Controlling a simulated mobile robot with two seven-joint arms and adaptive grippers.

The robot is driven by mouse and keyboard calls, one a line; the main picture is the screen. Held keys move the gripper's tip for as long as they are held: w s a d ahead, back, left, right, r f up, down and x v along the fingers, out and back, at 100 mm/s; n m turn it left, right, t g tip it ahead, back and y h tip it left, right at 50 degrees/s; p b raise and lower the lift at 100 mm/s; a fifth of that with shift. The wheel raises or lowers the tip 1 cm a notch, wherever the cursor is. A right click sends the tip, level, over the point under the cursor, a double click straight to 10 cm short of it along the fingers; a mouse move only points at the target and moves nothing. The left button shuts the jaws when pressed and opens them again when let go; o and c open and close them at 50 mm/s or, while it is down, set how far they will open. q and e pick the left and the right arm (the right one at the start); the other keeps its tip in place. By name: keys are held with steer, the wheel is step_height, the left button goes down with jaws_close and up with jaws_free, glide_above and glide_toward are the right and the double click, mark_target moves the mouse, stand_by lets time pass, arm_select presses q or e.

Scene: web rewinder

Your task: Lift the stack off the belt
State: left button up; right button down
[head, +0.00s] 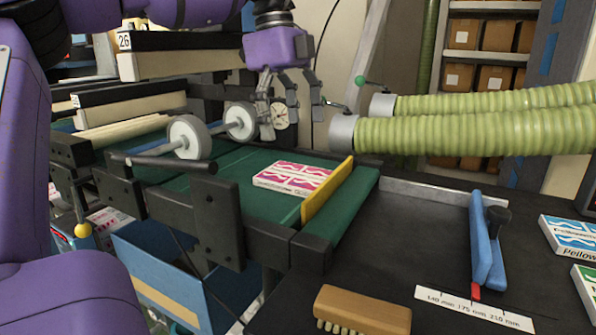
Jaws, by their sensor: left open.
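The stack (293,178) is a low, flat block of pink and white printed packs. It lies on the green belt (232,158), beside a yellow plate (326,190) at the belt's near right end. My left gripper (291,122) comes down from above and hangs beyond and above the stack, clear of it. Its fingers are apart with nothing between them; a round dial shows behind them. The stack's underside is hidden. My right gripper is not in view.
Two grey wheels (188,137) on a bar stand over the belt at left. Ribbed green hoses (470,130) run at right. The dark table (400,245) holds a wooden brush (361,311), a blue clamp-like guide (485,240) and printed packs (570,236); its middle is clear.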

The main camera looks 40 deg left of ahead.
mark_target(296, 174)
arm_select(q)
steer(key=shift+d+f, duration=0.15)
steer(key=shift+f, duration=0.35)
steer(key=f+b, duration=0.1)
steer(key=f, duration=0.1)
steer(key=d+f, duration=0.1)
steer(key=f, duration=0.2)
steer(key=shift+s+d+f+b, duration=0.15)
steer(key=shift+f+b, duration=0.1)
steer(key=shift+b, duration=0.15)
steer(key=shift+f, duration=0.5)
steer(key=shift+c, duration=0.7)
steer(key=c, duration=1.2)
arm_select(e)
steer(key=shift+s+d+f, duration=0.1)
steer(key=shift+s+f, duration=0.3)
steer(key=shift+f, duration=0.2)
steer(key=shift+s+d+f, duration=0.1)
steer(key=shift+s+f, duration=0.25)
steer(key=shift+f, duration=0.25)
arm_select(q)
steer(key=shift+r, duration=0.2)
steer(key=shift+c, duration=0.2)
